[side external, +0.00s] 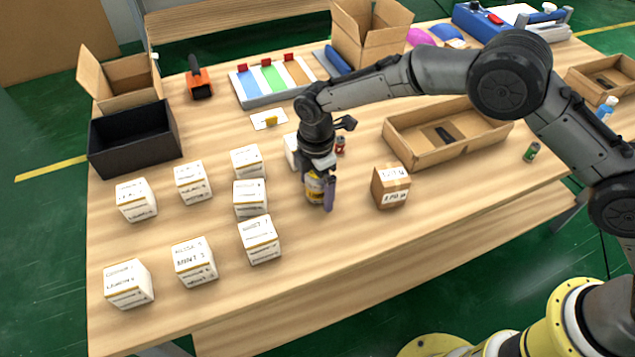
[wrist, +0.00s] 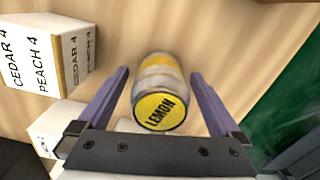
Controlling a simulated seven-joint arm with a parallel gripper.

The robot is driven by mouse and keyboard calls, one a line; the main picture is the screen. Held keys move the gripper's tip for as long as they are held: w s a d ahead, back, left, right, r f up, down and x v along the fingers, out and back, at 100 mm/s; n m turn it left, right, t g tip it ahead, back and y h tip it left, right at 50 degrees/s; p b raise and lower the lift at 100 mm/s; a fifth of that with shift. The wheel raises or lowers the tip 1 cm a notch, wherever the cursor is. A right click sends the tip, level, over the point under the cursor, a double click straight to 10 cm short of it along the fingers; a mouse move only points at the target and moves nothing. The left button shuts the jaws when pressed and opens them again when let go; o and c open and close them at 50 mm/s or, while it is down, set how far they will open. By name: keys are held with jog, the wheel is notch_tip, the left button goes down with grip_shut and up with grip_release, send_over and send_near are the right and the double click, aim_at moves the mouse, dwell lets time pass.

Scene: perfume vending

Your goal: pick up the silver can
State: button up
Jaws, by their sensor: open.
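A silver can (wrist: 162,72) with a yellow band and a yellow end marked "LEMON" lies between my fingers in the wrist view. In the side view the can (side external: 314,189) is partly hidden by my gripper (side external: 322,193), which reaches down over it. My gripper (wrist: 160,74) is open, with one purple finger on each side of the can. Gaps show between the can and both fingers in the wrist view.
Several white labelled boxes (side external: 259,240) stand to the left. A brown carton (side external: 391,188) stands to the right. A small red can (side external: 340,145) is just behind my gripper, and a green can (side external: 531,152) is far right. A cardboard tray (side external: 400,150) lies behind. The front table strip is clear.

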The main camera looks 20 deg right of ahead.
jog(key=shift+c, duration=0.2)
grip_shut()
dwell(0.3)
jog(key=shift+r, duration=0.15)
